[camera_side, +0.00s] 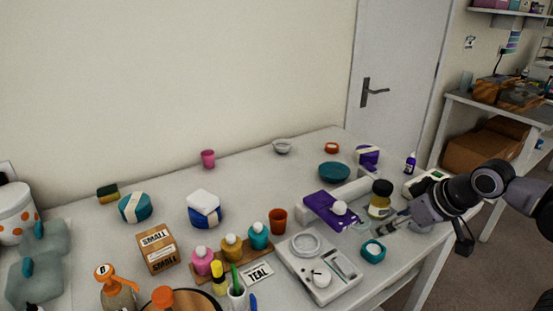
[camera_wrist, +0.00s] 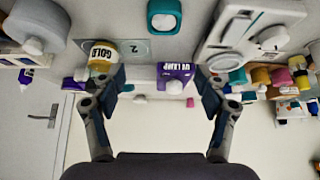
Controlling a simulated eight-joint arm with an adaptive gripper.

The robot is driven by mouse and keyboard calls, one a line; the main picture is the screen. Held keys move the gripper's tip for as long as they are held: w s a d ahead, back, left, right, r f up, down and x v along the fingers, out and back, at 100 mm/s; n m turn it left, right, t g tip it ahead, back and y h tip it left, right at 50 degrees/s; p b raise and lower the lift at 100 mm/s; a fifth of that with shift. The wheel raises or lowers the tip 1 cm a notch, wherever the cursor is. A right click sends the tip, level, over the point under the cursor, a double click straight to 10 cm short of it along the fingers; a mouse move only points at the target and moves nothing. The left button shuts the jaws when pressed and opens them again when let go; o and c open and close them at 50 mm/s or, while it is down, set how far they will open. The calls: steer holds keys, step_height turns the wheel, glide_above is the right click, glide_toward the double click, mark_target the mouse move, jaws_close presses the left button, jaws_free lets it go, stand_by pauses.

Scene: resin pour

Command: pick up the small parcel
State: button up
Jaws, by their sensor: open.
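My gripper (camera_side: 388,226) is at the right end of the table, far to the right of the parcel, close to a gold jar and a teal pot. In the wrist view my gripper (camera_wrist: 160,80) has its two fingers spread wide, with nothing held between them.
The gold jar (camera_side: 381,199), teal pot (camera_side: 373,251), purple UV lamp (camera_side: 331,209) and white scale (camera_side: 320,272) crowd the table near my gripper. A wooden rack (camera_side: 200,275) of pink, gold and teal bottles stands right of the parcel.

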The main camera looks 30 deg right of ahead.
steer(key=o, duration=0.4)
steer(key=w+a+r+g, duration=0.1)
steer(key=w+a+r, duration=0.4)
steer(key=w+a, duration=0.35)
steer(key=w+a+r+g, duration=0.1)
steer(key=w+a+r, duration=0.4)
steer(key=w+a, duration=0.3)
steer(key=n, duration=0.1)
glide_toward(155, 238)
steer(key=shift+g, duration=0.4)
steer(key=shift+w+x, duration=0.15)
steer(key=shift+x, duration=2.4)
steer(key=shift+w+x, duration=0.2)
steer(key=shift+x, duration=2.35)
